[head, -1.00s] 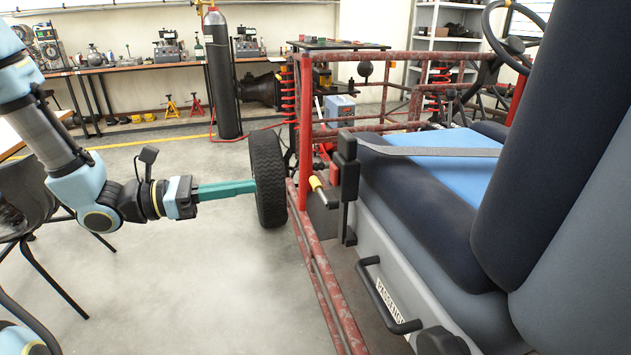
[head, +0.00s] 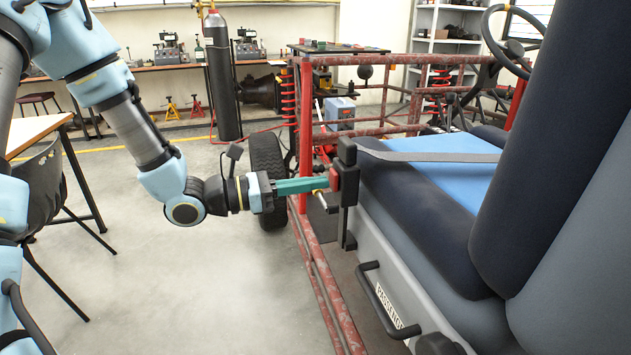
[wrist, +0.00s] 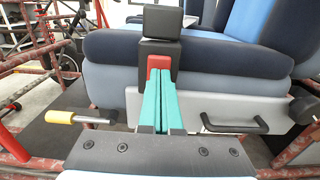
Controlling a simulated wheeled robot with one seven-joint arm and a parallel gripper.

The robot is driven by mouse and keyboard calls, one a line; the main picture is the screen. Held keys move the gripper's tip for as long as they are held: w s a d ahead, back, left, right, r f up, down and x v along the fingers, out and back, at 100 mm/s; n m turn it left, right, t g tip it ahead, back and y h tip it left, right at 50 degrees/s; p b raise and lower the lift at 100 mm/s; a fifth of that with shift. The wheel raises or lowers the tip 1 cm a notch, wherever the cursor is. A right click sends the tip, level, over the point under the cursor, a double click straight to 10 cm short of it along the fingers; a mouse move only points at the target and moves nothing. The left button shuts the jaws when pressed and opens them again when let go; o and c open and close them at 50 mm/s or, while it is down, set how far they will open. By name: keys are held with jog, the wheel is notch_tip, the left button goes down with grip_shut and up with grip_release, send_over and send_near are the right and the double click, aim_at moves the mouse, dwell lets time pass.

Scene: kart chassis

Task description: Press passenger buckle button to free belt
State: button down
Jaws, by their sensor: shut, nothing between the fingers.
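The passenger buckle (head: 347,153) is a black upright block on a stalk beside the blue seat; it also shows in the wrist view (wrist: 160,48). Its red button (wrist: 158,62) faces my gripper. The grey belt (head: 440,156) runs from the buckle across the seat. My gripper (head: 328,183) has long teal fingers, closed together and empty. In the wrist view, the fingertips (wrist: 160,76) overlap the lower part of the red button. They are at or very close to it; I cannot tell if they touch or press it.
A yellow-handled lever (wrist: 62,117) stands left of the fingers in the wrist view. A black grab handle (head: 385,300) is on the seat base. The red tube frame (head: 318,285) runs below my gripper. Open floor (head: 190,290) lies left of the kart.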

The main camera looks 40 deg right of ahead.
jog(key=shift+s+d, duration=0.1)
jog(key=shift+d, duration=0.15)
